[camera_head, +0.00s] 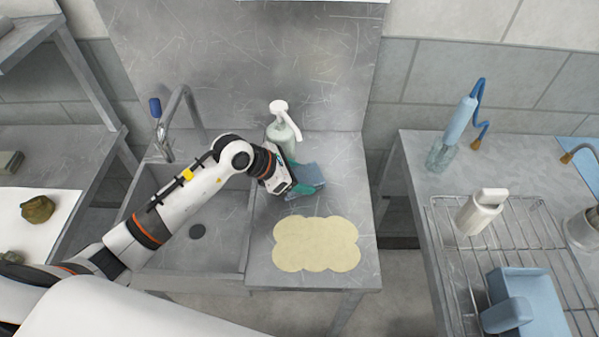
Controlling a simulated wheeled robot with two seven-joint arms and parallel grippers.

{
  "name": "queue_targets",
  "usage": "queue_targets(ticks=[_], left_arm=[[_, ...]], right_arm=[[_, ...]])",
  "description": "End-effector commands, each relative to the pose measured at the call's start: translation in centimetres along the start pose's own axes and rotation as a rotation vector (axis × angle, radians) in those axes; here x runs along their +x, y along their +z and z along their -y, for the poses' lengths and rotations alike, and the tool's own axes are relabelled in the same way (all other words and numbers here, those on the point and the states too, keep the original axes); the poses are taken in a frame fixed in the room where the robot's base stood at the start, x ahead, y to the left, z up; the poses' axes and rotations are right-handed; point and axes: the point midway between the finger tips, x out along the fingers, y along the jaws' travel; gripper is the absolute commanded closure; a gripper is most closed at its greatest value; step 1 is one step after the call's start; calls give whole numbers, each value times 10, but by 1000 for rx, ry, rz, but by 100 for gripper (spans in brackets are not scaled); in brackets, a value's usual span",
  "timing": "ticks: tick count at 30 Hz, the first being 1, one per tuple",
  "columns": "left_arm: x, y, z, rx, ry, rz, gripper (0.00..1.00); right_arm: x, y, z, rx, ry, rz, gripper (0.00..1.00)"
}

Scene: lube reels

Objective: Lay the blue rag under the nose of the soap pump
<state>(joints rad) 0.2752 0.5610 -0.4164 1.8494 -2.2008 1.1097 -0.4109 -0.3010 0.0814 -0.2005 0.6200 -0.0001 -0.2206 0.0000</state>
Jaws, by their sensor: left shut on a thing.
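The soap pump (281,128) is a pale green bottle with a white pump head. It stands upright at the back of the metal counter right of the sink, its nose pointing toward the front right. The blue rag (309,175) is on or just above the counter in front of the pump, to the right of my left gripper (289,188). My left gripper is shut on the rag's left part, and its fingers are mostly hidden by the wrist. I cannot tell whether the rag touches the counter. My right gripper is not in view.
A cream scalloped mat (315,244) lies on the counter in front of the rag. The sink basin (195,215) with a tap (178,115) is at left. A wire rack (520,235) with a white bottle (481,212) and blue container (535,300) is on the right table.

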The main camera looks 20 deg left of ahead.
Motion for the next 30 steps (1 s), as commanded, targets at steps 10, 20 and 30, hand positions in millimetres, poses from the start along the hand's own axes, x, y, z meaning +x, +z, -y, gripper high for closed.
queue_targets(ticks=[10, 20, 30], left_arm=[[3, 2, 1, 2, 0, -2, 67], [3, 2, 1, 1, 0, -1, 19], [-13, 1, 2, 2, -3, -1, 19]], right_arm=[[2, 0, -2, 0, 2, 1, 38], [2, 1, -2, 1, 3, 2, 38], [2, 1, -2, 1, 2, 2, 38]])
